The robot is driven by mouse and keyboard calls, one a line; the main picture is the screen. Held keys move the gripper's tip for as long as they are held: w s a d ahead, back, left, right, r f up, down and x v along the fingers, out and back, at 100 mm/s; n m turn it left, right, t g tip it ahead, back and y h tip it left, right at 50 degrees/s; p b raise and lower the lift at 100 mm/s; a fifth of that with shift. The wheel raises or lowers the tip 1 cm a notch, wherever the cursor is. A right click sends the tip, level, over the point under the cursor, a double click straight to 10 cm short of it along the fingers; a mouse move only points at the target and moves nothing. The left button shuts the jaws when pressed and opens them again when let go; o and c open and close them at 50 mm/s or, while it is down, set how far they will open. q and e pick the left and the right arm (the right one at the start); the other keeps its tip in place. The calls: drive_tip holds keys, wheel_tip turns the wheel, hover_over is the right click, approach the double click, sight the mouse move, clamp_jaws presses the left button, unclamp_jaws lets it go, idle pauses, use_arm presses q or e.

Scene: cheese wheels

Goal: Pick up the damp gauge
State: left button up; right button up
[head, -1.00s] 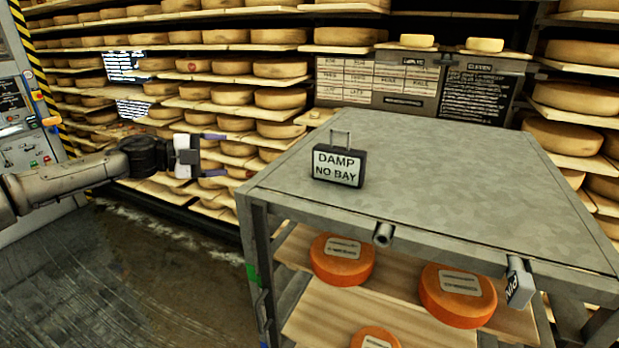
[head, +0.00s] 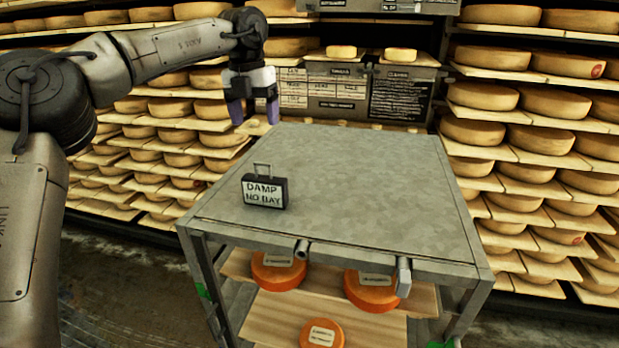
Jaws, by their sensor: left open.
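The damp gauge (head: 265,190) is a small dark box with a handle on top and a pale face reading "DAMP NO BAY". It stands upright on the grey top of the metal cart (head: 350,180), near the left front edge. My left gripper (head: 254,118) points down with its jaws open and empty. In the picture it is above the gauge, over the cart's far left corner, clear of the gauge. My right gripper does not show.
Orange cheese wheels (head: 278,272) lie on the wooden shelf under the cart top. A short pipe end and a hanging tag (head: 404,278) stick out at the cart's front. Racks of cheese wheels (head: 530,100) stand behind and right. The rest of the cart top is bare.

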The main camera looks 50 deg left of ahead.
sight(262, 164)
use_arm(q)
drive_tip(key=f, duration=0.7)
drive_tip(key=shift+w+d+f+p, duration=0.2)
drive_tip(key=shift+w+f+p, duration=0.05)
drive_tip(key=shift+f+p, duration=0.45)
drive_tip(key=shift+f, duration=0.2)
drive_tip(key=shift+f+p, duration=0.6)
drive_tip(key=shift+f, duration=1.45)
drive_tip(key=shift+c, duration=0.2)
drive_tip(key=c, duration=1.3)
drive_tip(key=shift+r, duration=0.1)
